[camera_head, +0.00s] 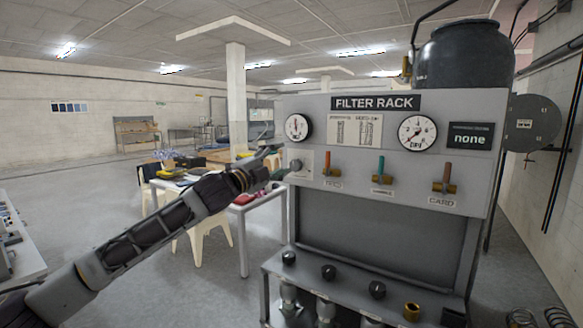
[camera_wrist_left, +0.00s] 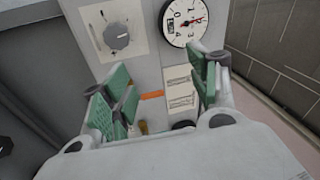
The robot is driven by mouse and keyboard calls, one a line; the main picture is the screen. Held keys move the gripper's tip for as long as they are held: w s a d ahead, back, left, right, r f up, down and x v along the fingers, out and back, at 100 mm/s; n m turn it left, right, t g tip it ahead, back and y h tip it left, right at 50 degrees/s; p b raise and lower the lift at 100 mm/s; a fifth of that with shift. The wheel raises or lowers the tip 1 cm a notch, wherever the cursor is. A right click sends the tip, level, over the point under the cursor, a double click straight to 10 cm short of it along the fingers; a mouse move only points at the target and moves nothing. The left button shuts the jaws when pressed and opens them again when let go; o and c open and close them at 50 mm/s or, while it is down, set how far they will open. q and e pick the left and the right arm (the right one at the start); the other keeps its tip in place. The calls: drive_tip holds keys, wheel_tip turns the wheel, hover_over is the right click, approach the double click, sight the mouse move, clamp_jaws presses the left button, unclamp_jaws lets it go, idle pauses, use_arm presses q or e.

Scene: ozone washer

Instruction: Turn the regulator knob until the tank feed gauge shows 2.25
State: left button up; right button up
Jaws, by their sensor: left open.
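The grey regulator knob (camera_head: 296,165) sits on a light plate at the left of the filter rack panel. It also shows in the left wrist view (camera_wrist_left: 119,37) at the upper left, with a scale around it. My left gripper (camera_head: 273,162) is open and empty, left of the knob. Its green-padded fingers (camera_wrist_left: 160,75) are apart, and the knob is not between them. My right gripper is not in view.
The panel holds a second gauge (camera_head: 417,134), a dark display reading "none" (camera_head: 470,137) and several coloured valve handles, including an orange one (camera_head: 328,165). A lower shelf (camera_head: 340,285) carries black knobs. A white table (camera_head: 245,205) with chairs stands behind my arm.

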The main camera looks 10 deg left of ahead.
use_arm(q)
drive_tip(key=f+n, duration=0.1)
drive_tip(key=n, duration=0.1)
drive_tip(key=a+f+n+g+y, duration=0.1)
drive_tip(key=f+n, duration=0.1)
drive_tip(key=w+f+n+y, duration=0.1)
drive_tip(key=n, duration=0.1)
drive_tip(key=shift+a+f, duration=0.25)
drive_tip(key=shift+a, duration=0.05)
